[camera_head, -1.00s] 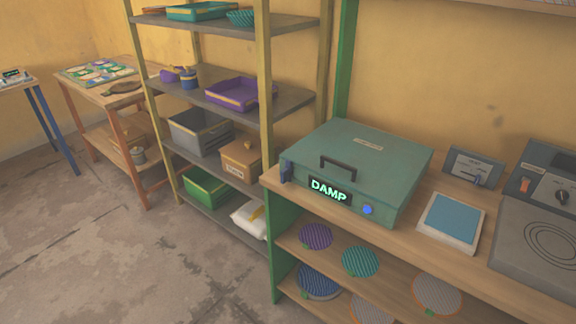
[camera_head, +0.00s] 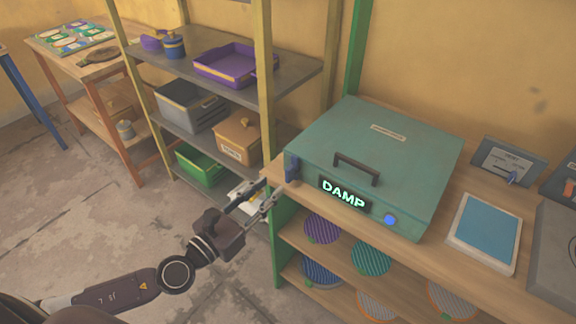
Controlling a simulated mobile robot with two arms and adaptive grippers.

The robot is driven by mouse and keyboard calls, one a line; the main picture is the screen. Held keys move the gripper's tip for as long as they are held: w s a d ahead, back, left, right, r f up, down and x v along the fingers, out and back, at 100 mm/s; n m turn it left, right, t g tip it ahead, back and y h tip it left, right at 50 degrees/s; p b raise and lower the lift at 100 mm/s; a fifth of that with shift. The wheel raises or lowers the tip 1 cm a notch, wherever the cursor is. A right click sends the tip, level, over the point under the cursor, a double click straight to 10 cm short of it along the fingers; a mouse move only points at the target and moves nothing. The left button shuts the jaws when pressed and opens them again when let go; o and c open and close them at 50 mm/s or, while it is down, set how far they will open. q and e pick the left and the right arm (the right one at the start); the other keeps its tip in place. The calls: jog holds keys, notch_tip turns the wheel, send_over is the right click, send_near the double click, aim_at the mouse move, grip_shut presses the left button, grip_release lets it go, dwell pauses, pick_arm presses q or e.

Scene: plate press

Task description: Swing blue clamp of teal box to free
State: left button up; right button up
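The teal box (camera_head: 405,150) sits on the wooden bench, lid down, with a dark handle and a lit "DAMP" sign on its front. The blue clamp (camera_head: 291,167) stands upright at the box's front left corner. A round blue button (camera_head: 390,220) is at the front right. My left gripper (camera_head: 279,183) reaches up from the lower left, its two fingers apart and empty. Its tips are close to the clamp, just left of and below it in the picture; I cannot tell whether they touch. My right gripper is not in view.
A blue-topped pad (camera_head: 487,232) and a small grey panel (camera_head: 505,162) stand right of the box. Patterned discs (camera_head: 371,258) lie on the shelves below. A metal shelf rack (camera_head: 295,80) with trays and bins stands close behind my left arm. The floor at left is clear.

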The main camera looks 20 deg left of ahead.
aim_at(287, 172)
pick_arm(q)
jog(key=p+x, duration=0.2)
jog(key=x, duration=0.4)
jog(key=shift+w+r, duration=0.1)
jog(key=shift+w, duration=0.05)
jog(key=shift+w+d, duration=0.2)
jog(key=shift+w, duration=0.3)
jog(key=shift+c, duration=0.7)
grip_shut()
